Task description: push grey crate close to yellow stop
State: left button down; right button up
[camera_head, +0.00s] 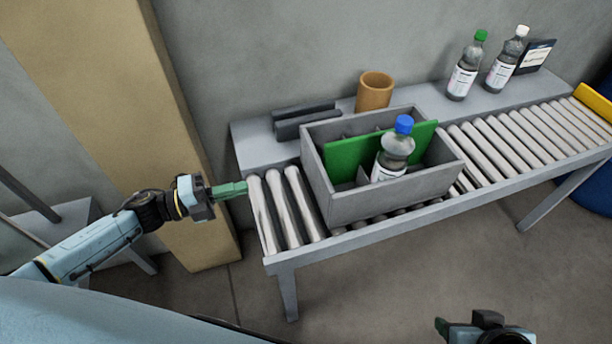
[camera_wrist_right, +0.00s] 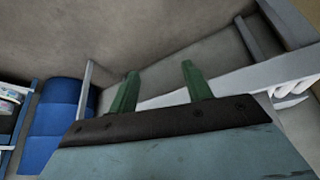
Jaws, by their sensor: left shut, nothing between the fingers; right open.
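The grey crate (camera_head: 370,202) sits on the roller conveyor, left of its middle. It holds a green panel (camera_head: 345,157) and a bottle with a blue cap (camera_head: 397,150). The yellow stop (camera_head: 594,102) is at the conveyor's far right end, well apart from the crate. My left gripper (camera_head: 246,187) is shut and empty at the conveyor's left end, with bare rollers between it and the crate. My right gripper (camera_wrist_right: 158,85) is open and empty in the right wrist view; in the head view only part of it shows at the bottom edge, away from the conveyor.
Bare rollers (camera_head: 525,137) lie between crate and stop. On the shelf behind stand a brown cup (camera_head: 375,92), a green-capped bottle (camera_head: 466,68), a white-capped bottle (camera_head: 507,60), a dark sign (camera_head: 535,56) and a dark grey block (camera_head: 305,122). A tan post (camera_head: 135,120) stands at left.

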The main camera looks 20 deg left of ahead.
pick_arm(q)
jog(key=b, duration=0.1)
send_near(311, 171)
jog(key=b+x, duration=0.1)
jog(key=x, duration=0.5)
jog(key=shift+b, duration=0.4)
jog(key=shift+w+d, duration=0.25)
jog(key=shift+d, duration=0.1)
pick_arm(e)
jog(key=w+a+r+t+y, duration=0.2)
jog(key=w+a+r+t, duration=0.2)
jog(key=w+r+t, duration=0.4)
jog(key=shift+w+a+r+n+t+y, duration=0.35)
jog(key=shift+w+r+y, duration=0.1)
jog(key=shift+w, duration=0.3)
